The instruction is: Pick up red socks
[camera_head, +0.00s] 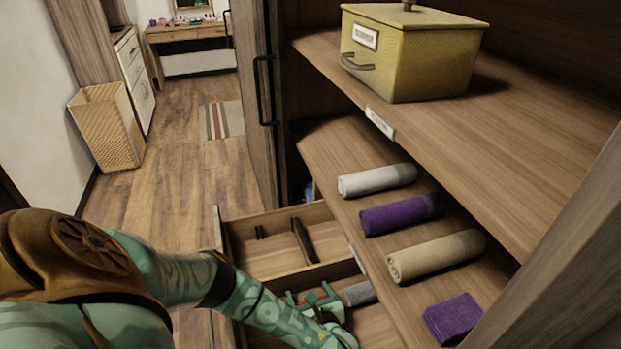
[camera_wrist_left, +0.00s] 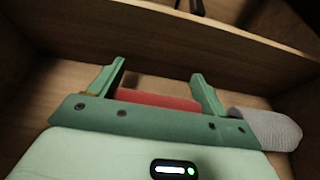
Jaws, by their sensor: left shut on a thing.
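The red socks (camera_wrist_left: 156,98) are a rolled bundle low in the open drawer. In the left wrist view they lie between the two green fingers of my left gripper (camera_wrist_left: 160,82), which is shut on them. The lower part of the bundle is hidden behind the gripper body. In the head view my left gripper (camera_head: 322,296) reaches down into the drawer's front compartment, and only a little red shows between its parts. My right gripper is not in view.
Grey rolled socks (camera_head: 359,293) lie just right of my left gripper. The open drawer (camera_head: 270,268) has a wooden divider. The shelf above it holds white (camera_head: 377,180), purple (camera_head: 402,213) and beige (camera_head: 436,256) rolls. A yellow box (camera_head: 415,58) stands higher.

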